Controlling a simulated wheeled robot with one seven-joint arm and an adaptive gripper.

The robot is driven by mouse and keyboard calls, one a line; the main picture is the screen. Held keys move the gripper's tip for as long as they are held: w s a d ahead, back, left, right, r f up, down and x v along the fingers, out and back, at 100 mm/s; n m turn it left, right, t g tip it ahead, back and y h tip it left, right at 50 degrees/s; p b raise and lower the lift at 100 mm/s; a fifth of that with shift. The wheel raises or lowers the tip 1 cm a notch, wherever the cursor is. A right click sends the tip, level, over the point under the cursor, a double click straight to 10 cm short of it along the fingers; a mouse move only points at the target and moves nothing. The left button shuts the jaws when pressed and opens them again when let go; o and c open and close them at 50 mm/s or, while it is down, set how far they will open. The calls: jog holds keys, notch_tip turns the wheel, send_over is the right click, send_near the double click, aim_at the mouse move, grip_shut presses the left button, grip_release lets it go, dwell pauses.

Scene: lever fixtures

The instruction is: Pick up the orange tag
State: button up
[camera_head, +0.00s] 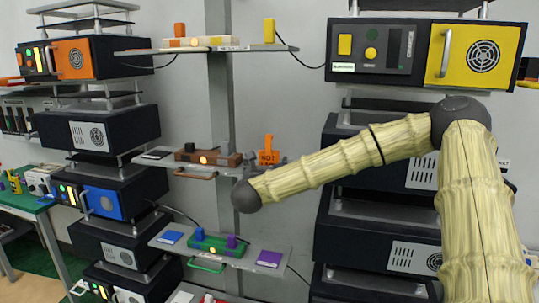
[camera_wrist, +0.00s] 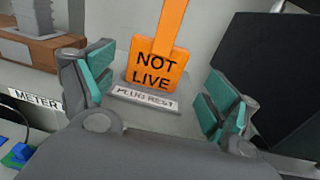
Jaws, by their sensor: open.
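The orange tag (camera_wrist: 157,66) reads "NOT LIVE" and stands upright on a grey base labelled "PLUG REST" (camera_wrist: 143,96). In the head view the tag (camera_head: 268,152) stands at the right end of the middle shelf. My gripper (camera_wrist: 160,98) is open, with its teal-padded fingers apart on either side of the tag in the wrist view. Nothing is between the pads that I can see being touched.
A brown block (camera_head: 207,157) with a lit orange lamp sits left of the tag on the middle shelf (camera_head: 160,162). A lower shelf (camera_head: 262,272) holds a green and purple fixture (camera_head: 216,244). Dark equipment boxes (camera_head: 385,162) stand at right.

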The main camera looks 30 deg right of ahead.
aim_at(268, 156)
jog(key=shift+w+d+r+p, duration=0.45)
jog(key=shift+w+d+p, duration=0.15)
jog(key=shift+w+p, duration=0.2)
jog(key=shift+w+d+r+p, duration=0.4)
jog(key=shift+w+d+p, duration=0.25)
jog(key=shift+p, duration=0.25)
jog(key=shift+w+d+f+p, duration=0.2)
jog(key=shift+w+d+p, duration=0.1)
jog(key=shift+w+d, duration=0.3)
jog(key=shift+c, duration=0.3)
jog(key=c, duration=1.1)
